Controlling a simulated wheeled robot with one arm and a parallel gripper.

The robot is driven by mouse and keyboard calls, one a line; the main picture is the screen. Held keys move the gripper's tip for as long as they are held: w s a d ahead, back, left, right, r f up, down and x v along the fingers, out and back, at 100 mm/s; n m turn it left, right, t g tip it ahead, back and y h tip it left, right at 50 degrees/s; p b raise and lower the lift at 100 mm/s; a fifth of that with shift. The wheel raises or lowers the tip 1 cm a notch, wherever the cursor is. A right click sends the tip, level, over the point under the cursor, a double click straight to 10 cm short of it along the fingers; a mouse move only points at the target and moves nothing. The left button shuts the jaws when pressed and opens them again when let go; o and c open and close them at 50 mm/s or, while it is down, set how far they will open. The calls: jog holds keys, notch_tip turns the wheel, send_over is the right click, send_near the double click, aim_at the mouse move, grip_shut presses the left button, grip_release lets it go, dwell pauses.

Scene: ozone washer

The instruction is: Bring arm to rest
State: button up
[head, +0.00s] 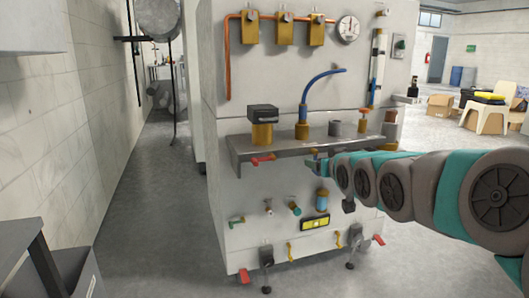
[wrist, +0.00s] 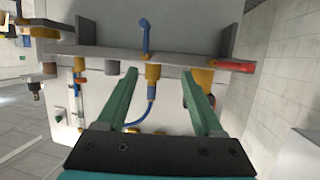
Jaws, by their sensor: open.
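My arm reaches in from the right in the head view, with grey and teal links. My gripper (head: 317,163) is small there, at the front edge of the washer panel's grey shelf (head: 285,150). In the wrist view my gripper (wrist: 159,75) has two green fingers spread apart, with nothing held between them. Beyond the fingers are a brass fitting (wrist: 153,72) and a blue hose (wrist: 151,108). The wrist view appears upside down relative to the head view. I cannot tell whether the fingertips touch the shelf.
The pale washer cabinet (head: 230,110) stands ahead with valves, a gauge (head: 348,28) and red handles (head: 263,160). Below the shelf are more valves and a yellow plate (head: 315,223). A block wall (head: 50,130) is left. Open floor (head: 140,190) lies between wall and cabinet.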

jog(key=s+f+g+h, duration=0.1)
jog(key=s+f+g, duration=0.3)
jog(key=s+f, duration=0.55)
jog(key=s+f+g+h, duration=0.1)
jog(key=s+f+g, duration=0.5)
jog(key=s, duration=0.7)
jog(key=s+f+g, duration=0.3)
jog(key=s, duration=0.8)
jog(key=s+f+m+g+p, duration=0.1)
jog(key=s+f+g, duration=0.2)
jog(key=s, duration=0.9)
jog(key=shift+s+d+f+m, duration=0.15)
jog(key=shift+f+m, duration=0.15)
jog(key=shift+f, duration=0.2)
